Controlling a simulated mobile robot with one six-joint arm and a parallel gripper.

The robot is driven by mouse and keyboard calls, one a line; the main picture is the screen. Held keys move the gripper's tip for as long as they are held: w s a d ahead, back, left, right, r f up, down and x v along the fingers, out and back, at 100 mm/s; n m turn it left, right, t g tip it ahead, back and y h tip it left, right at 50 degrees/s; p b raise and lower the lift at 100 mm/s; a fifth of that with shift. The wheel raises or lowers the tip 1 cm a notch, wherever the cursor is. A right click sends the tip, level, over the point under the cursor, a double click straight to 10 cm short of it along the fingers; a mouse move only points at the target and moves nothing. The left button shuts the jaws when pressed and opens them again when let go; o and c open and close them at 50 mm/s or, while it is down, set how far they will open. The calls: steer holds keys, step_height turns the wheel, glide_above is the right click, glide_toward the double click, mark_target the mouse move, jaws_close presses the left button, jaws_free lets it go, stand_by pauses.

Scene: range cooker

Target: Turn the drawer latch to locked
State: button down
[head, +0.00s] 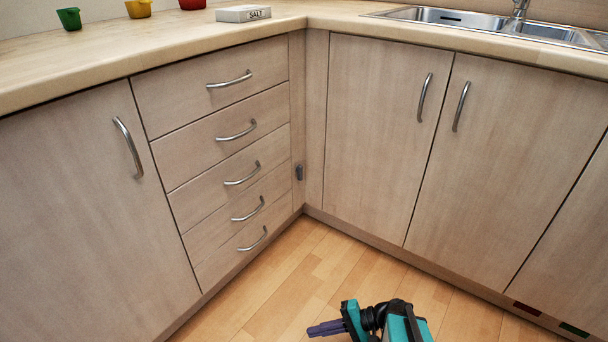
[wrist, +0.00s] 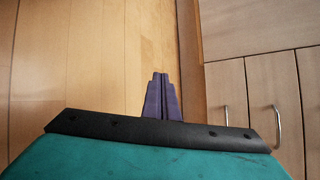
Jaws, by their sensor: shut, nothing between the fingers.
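A small dark grey latch (head: 299,172) is mounted on the narrow panel just right of the drawer stack, near the inner corner. It looks upright, but it is too small to tell its setting. The drawers (head: 240,170) look shut, each with a curved metal handle. My gripper (head: 312,330) is low over the wooden floor at the bottom of the head view, well apart from the latch, pointing left. Its purple fingers are together and empty in the wrist view (wrist: 160,76). The latch is not recognisable in the wrist view.
Shut cupboard doors (head: 380,130) stand right of the corner, and another door (head: 80,210) left of the drawers. The floor (head: 290,270) between is clear. A SALT box (head: 243,13) and coloured cups are on the worktop.

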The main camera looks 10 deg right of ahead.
steer(key=w+d+r+m+t+h+p, duration=0.25)
steer(key=d+r+t, duration=0.25)
steer(key=d, duration=0.7)
steer(key=w+d+r+m+t+h+p, duration=0.25)
steer(key=d+r+t, duration=0.3)
steer(key=d, duration=0.55)
steer(key=s+d+r+m+t+h+p, duration=0.1)
steer(key=s+d+r+m+h, duration=0.1)
steer(key=d, duration=0.6)
steer(key=s+d+r+m+t+h+p, duration=0.1)
steer(key=s+d+r+m+t+h, duration=0.1)
steer(key=d, duration=0.7)
steer(key=s+d+r+m+t+h+p, duration=0.1)
steer(key=s+d+r+m+t+h, duration=0.1)
steer(key=s+d+r+h, duration=0.3)
steer(key=s+d+m+h, duration=0.1)
steer(key=d, duration=0.3)
steer(key=shift+s+r+h, duration=0.2)
steer(key=shift+s+h, duration=0.1)
steer(key=shift+d, duration=0.1)
